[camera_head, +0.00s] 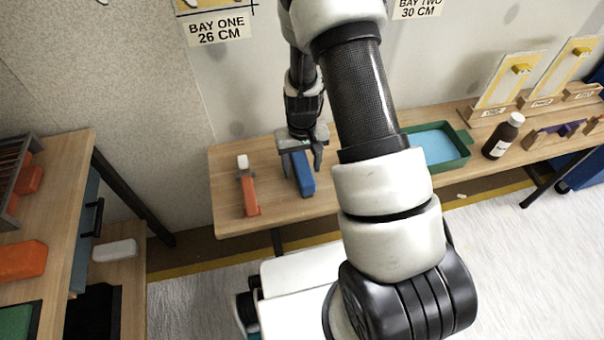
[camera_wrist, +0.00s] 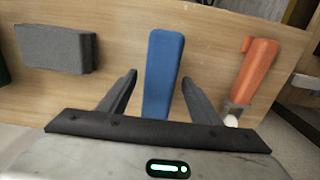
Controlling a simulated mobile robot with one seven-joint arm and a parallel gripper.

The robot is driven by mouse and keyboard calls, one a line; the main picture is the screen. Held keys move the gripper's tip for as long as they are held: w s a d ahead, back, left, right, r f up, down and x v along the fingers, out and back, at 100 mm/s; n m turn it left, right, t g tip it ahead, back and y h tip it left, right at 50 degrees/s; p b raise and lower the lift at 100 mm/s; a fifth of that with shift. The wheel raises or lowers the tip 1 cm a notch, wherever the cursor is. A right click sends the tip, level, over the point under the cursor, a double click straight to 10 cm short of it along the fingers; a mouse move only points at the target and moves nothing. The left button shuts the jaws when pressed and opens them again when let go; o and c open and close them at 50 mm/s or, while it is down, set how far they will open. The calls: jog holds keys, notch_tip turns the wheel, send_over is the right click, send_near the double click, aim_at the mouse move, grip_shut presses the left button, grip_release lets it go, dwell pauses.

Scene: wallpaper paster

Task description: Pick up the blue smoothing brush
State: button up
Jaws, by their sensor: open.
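The blue smoothing brush (camera_head: 303,174) lies on the wooden bench (camera_head: 229,173), with its long blue body showing just below my gripper (camera_head: 303,160) in the head view. In the wrist view the blue brush (camera_wrist: 163,72) stands between the two dark fingers of my gripper (camera_wrist: 159,98), one finger on each side. A gap shows between the brush and each finger near the tips. The fingers are apart and hold nothing. The brush's near end is hidden behind the gripper body in the wrist view.
A grey block (camera_wrist: 55,49) lies on the other side. A green tray (camera_head: 463,139) with blue content and a brown bottle (camera_head: 502,138) stand further right on the bench.

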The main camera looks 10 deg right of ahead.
aim_at(303, 165)
jog(key=shift+f, duration=0.75)
jog(key=shift+c, duration=0.2)
jog(key=c, duration=1.3)
notch_tip(303, 165, up, 10)
jog(key=p, duration=0.2)
jog(key=shift+r+p, duration=0.1)
jog(key=shift+p, duration=0.2)
jog(key=o, duration=0.7)
jog(key=shift+c, duration=0.2)
jog(key=c, duration=0.5)
jog(key=shift+o, duration=0.2)
jog(key=shift+d, duration=0.1)
